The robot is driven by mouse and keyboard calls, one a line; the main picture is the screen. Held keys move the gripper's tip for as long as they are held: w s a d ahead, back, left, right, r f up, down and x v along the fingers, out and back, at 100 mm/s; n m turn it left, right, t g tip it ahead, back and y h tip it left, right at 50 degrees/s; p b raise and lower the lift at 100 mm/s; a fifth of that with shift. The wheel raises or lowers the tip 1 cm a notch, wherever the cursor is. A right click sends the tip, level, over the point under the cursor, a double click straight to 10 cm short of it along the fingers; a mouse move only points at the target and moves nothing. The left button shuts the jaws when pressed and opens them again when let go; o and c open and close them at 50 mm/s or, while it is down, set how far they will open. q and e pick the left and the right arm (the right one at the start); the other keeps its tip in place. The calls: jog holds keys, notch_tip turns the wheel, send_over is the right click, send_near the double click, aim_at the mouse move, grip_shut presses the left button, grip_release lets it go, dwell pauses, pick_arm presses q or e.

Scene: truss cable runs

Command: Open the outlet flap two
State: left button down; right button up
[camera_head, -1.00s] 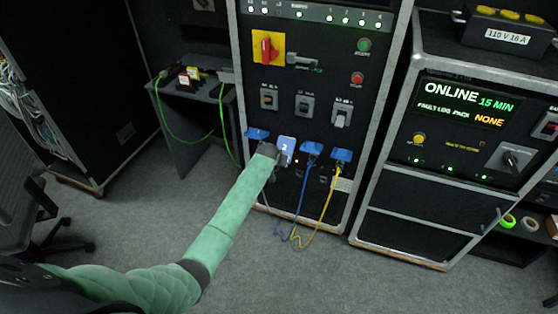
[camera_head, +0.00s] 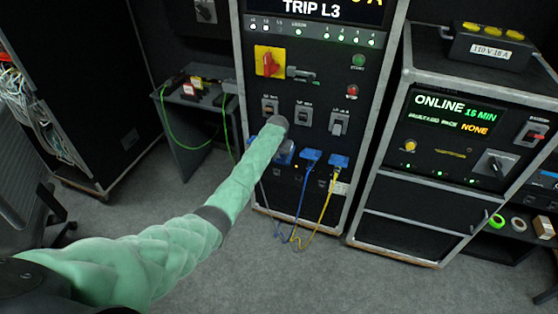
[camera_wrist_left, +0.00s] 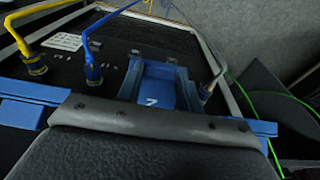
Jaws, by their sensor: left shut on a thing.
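Outlet flap two is the blue flap marked 2 in the left wrist view (camera_wrist_left: 165,92), sticking out from behind the gripper's dark body. In the head view only a bit of blue shows at its place, low on the middle rack, mostly hidden by my left arm. My left gripper (camera_head: 285,146) is at this flap, its wrist above it and tilted down; its fingertips are hidden. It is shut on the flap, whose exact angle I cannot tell. My right gripper is not in view.
Two blue outlets (camera_head: 310,156) (camera_head: 339,161) to the right carry blue (camera_head: 301,205) and yellow (camera_head: 328,205) cables that hang to the floor. Switches (camera_head: 303,116) sit just above. The cabinet (camera_head: 440,185) stands right; the grey floor in front is clear.

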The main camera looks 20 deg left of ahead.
aim_at(282, 156)
pick_arm(q)
jog(key=shift+w+r+g, duration=0.2)
jog(key=shift+r+g, duration=0.25)
jog(key=shift+r, duration=0.1)
jog(key=shift+w+r+g, duration=0.2)
jog(key=shift+r+g, duration=0.25)
jog(key=shift+r, duration=0.05)
jog(key=shift+w+r+g, duration=0.3)
jog(key=shift+r+g, duration=0.35)
jog(key=shift+g, duration=0.15)
jog(key=shift+w+r, duration=0.35)
jog(key=shift+r, duration=0.25)
jog(key=shift+w+r+b, duration=0.4)
jog(key=shift+w+r, duration=0.05)
jog(key=shift+r, duration=0.1)
jog(key=shift+w+r, duration=0.1)
jog(key=shift+r, duration=0.05)
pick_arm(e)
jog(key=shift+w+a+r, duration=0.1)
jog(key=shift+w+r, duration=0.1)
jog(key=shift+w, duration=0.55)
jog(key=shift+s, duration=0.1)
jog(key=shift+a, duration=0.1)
